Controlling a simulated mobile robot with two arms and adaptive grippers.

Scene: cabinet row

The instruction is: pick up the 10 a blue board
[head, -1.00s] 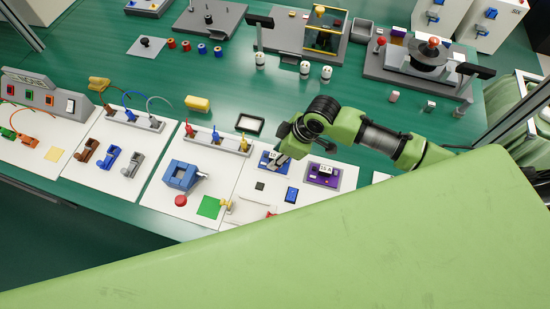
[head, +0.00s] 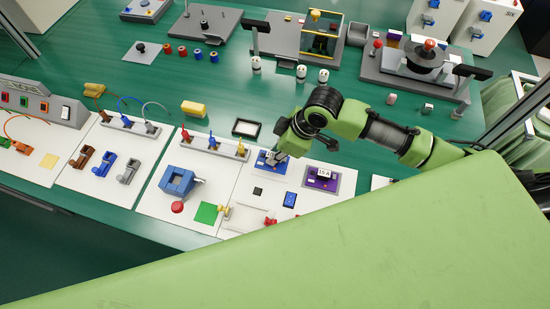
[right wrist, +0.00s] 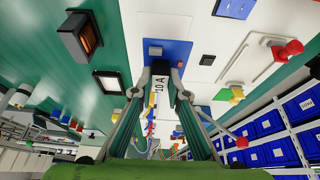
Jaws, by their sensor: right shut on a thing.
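The 10 A blue board (head: 264,164) lies on the white panel in the head view, partly covered by my right gripper (head: 272,155). In the right wrist view the blue board (right wrist: 178,50) is straight ahead of the fingertips. The right gripper (right wrist: 160,80) is shut on the board's dark raised block, whose white face reads 10 A (right wrist: 157,92). I cannot tell whether the board is clear of the panel. My left gripper is not in view.
A purple board marked 15 A (head: 322,178) lies just right. A small dark block (head: 258,191) and a blue piece (head: 289,200) are in front. A black-framed tray (head: 246,128) is behind left. My green body covers the lower foreground.

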